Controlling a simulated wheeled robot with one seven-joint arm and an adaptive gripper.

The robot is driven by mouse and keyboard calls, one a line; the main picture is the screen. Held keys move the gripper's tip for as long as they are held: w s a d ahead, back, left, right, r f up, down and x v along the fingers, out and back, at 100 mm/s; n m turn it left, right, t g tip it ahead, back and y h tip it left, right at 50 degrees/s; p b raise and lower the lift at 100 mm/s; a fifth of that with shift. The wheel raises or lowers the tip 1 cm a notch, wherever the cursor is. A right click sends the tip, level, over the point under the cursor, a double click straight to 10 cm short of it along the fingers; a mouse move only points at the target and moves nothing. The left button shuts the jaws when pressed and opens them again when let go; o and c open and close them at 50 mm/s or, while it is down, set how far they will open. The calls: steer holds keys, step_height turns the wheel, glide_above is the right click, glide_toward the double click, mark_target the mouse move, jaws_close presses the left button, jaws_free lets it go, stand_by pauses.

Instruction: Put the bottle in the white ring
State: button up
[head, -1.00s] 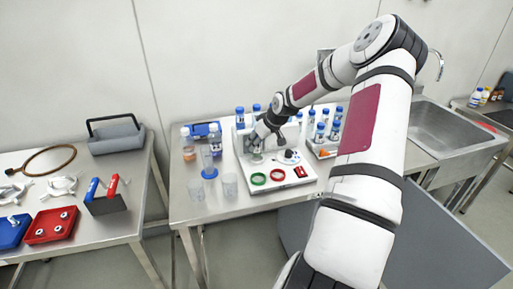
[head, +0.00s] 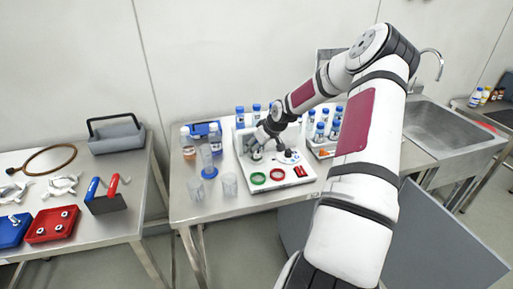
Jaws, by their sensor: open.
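My gripper (head: 257,146) is over the back left of a white panel (head: 244,180) on the middle table. It is open, but its fingertips are small and partly hidden by my wrist. A small pale, glassy item (head: 256,156) shows just below the fingers; I cannot tell whether it is the bottle, or whether it touches them. A white ring cannot be made out clearly; that part of the panel is partly covered by my gripper.
Blue-capped bottles stand behind the panel and in a rack (head: 322,150) to its right. A bottle with orange contents (head: 188,152), a clear cylinder on a blue base (head: 208,160) and clear beakers (head: 229,184) stand left. A sink (head: 445,125) is at right.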

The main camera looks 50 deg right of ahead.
steer(key=p+v, duration=0.1)
steer(key=v, duration=1.1)
steer(key=s+a+r+n+g+h, duration=0.1)
steer(key=s+a+r+g, duration=0.1)
steer(key=a+r, duration=0.75)
steer(key=s+a+r+n+g+h, duration=0.15)
steer(key=a+r, duration=0.25)
steer(key=a, duration=1.1)
steer(key=s+a+r+t+y, duration=0.1)
steer(key=s+a+r, duration=0.3)
steer(key=s+a, duration=0.4)
steer(key=s+a+r+m+t+y, duration=0.1)
steer(key=s+a+r+y, duration=0.1)
steer(key=s+a, duration=0.6)
steer(key=shift+s+a+r, duration=0.25)
steer(key=shift+s+r, duration=0.65)
steer(key=shift+s, duration=0.05)
steer(key=shift+w+f+m+t, duration=0.1)
steer(key=shift+m+t, duration=0.15)
steer(key=shift+w+f+b, duration=0.2)
steer(key=shift+w+b, duration=0.05)
steer(key=shift+b, duration=0.1)
steer(key=shift+w+f, duration=0.1)
